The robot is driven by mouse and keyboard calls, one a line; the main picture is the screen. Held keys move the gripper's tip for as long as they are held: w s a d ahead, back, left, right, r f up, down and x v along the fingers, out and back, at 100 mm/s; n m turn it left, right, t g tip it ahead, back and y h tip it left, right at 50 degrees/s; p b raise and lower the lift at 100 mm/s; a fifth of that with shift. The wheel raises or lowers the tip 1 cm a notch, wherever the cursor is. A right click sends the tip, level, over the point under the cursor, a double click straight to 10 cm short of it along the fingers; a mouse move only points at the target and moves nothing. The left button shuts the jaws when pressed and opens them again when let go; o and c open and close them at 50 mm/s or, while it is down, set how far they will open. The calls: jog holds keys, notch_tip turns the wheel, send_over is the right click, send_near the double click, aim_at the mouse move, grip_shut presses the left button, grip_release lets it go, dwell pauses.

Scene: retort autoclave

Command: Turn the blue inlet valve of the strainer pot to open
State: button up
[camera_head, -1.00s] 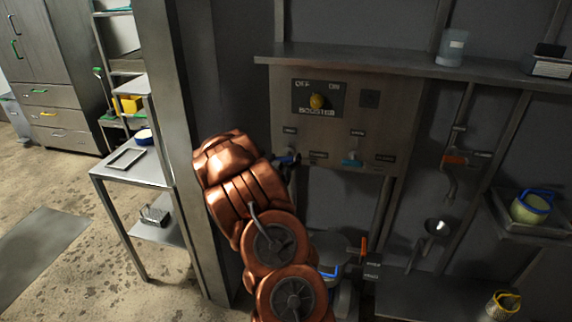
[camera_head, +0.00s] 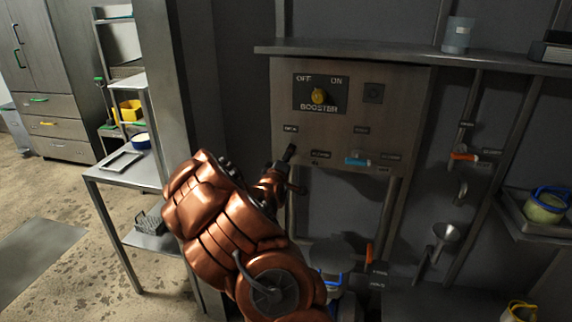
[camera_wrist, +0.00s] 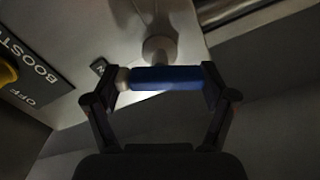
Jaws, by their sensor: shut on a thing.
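The blue valve handle (camera_wrist: 167,78) shows in the wrist view as a short blue bar on a pale round stem, below the panel with the BOOSTER plate. My gripper (camera_wrist: 162,92) has one finger at each end of the bar and is shut on it. In the head view my gripper (camera_head: 289,154) is at the lower left of the panel, under a small label. The handle is hidden by it there, so its angle is hard to tell. The strainer pot (camera_head: 335,250) seems to stand below, partly covered by my arm.
A light-blue handle (camera_head: 357,160) sits to the right on the same panel (camera_head: 350,115), below the yellow BOOSTER knob (camera_head: 319,96). Orange handles (camera_head: 464,156) are further right and lower (camera_head: 369,254). A pillar (camera_head: 165,110) and a steel table (camera_head: 128,175) are at left.

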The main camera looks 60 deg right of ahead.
jog(key=shift+f+n+b, duration=0.25)
jog(key=shift+n+b, duration=0.3)
jog(key=shift+n, duration=0.35)
jog(key=shift+r+n+b, duration=0.1)
jog(key=shift+n+b, duration=0.9)
jog(key=shift+n, duration=0.8)
jog(key=o, duration=1)
jog(key=shift+a, duration=0.1)
jog(key=v, duration=0.7)
jog(key=shift+a+r, duration=0.1)
